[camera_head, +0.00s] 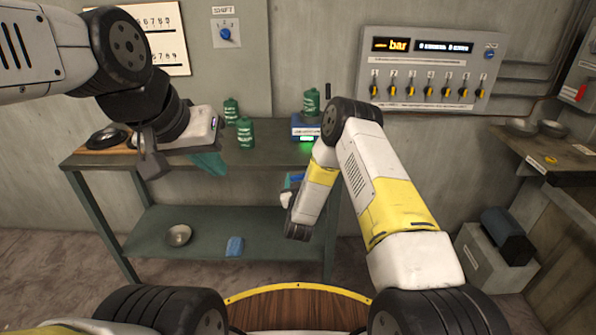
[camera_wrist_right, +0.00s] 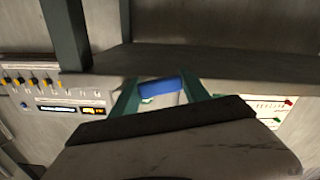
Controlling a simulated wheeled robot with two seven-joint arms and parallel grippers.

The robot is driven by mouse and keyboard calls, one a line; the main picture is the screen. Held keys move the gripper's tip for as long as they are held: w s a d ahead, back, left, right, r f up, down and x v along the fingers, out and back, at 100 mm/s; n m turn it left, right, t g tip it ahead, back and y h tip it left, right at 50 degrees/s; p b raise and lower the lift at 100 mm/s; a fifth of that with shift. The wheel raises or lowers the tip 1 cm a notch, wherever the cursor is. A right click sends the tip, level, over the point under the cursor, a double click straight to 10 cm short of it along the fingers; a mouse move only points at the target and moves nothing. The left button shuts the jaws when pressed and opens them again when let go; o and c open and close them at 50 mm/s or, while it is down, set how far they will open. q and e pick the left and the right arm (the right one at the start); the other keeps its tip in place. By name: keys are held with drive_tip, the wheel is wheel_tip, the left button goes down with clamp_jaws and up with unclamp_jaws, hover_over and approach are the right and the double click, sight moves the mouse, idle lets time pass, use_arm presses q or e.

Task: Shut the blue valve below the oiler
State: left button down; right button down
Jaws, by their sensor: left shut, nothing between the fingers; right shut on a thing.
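In the right wrist view a blue bar-shaped piece (camera_wrist_right: 162,87), which looks like the blue valve's handle, sits between the teal fingers of my right gripper (camera_wrist_right: 162,95). The gripper is shut on it. In the head view my right gripper (camera_head: 292,180) is at the bench's right front edge, mostly hidden by my own wrist, with a little blue showing. The valve's pipe and its turned position cannot be made out. No oiler can be clearly identified. My left gripper (camera_head: 208,162) is shut and empty, above the left part of the bench.
The green bench (camera_head: 175,160) carries several green canisters (camera_head: 245,132), a blue device (camera_head: 306,127) with a green display, and dark bowls (camera_head: 108,138). Its lower shelf (camera_head: 205,222) holds a metal bowl (camera_head: 178,235) and a blue block (camera_head: 234,246). A switch panel (camera_head: 430,68) hangs behind.

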drive_tip(key=d+f+n, duration=0.4)
drive_tip(key=d+n, duration=0.1)
drive_tip(key=n, duration=0.9)
drive_tip(key=shift+d+n, duration=0.15)
drive_tip(key=shift+n, duration=0.25)
drive_tip(key=shift+d+f, duration=0.1)
drive_tip(key=c, duration=0.6)
unclamp_jaws()
drive_tip(key=shift+o, duration=0.2)
drive_tip(key=s, duration=0.8)
